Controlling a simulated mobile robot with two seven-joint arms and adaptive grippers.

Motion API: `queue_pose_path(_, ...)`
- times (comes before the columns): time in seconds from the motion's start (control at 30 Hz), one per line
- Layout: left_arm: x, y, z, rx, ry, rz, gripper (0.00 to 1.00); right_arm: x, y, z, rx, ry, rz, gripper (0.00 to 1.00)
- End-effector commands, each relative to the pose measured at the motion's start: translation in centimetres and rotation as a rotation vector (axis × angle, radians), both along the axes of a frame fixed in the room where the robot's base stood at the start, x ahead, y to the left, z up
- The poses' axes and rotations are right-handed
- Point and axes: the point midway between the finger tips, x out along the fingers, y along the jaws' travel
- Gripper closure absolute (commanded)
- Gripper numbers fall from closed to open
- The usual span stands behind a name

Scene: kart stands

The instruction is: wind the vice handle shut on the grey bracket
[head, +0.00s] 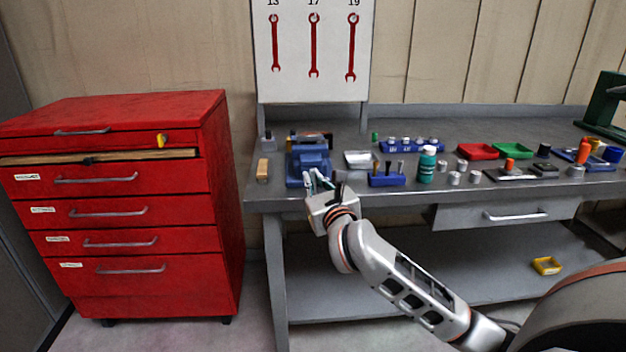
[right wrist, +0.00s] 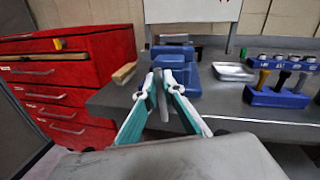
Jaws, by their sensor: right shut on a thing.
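The blue vice (head: 308,160) stands at the left front of the grey workbench. It also shows in the right wrist view (right wrist: 188,72), just beyond my fingertips. My right gripper (head: 314,180) reaches the vice's front from below right. In the right wrist view its teal-and-grey fingers (right wrist: 159,82) are closed around a grey bar, the vice handle (right wrist: 162,100). The fingers hide part of the handle. I cannot clearly make out the grey bracket or the gap between the vice jaws. My left gripper is not in view.
A wooden block (head: 263,170) lies left of the vice. A silver tray (head: 357,158) and a blue tool holder (head: 387,179) stand to its right, with a green bottle (head: 427,165) beyond. A red drawer cabinet (head: 130,200) stands left of the workbench (head: 540,190).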

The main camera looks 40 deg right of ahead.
Motion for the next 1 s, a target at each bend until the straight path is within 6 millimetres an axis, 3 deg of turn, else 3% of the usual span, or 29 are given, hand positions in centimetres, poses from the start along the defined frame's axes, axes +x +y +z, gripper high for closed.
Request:
queue_pose_path(0.03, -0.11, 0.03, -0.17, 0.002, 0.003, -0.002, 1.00, -0.01, -0.18, -0.95, 0.005, 0.017, -0.005, 1.00)
queue_pose_path(0.43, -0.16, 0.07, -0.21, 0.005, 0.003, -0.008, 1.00, -0.01, -0.22, -1.13, 0.006, 0.020, -0.006, 1.00)
queue_pose_path(0.53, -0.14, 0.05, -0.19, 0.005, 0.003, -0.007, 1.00, -0.01, -0.19, -1.12, 0.006, 0.020, -0.005, 0.71)
queue_pose_path(1.0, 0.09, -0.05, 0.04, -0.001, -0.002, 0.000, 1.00, -0.86, 0.28, -0.43, 0.003, 0.007, -0.001, 0.71)
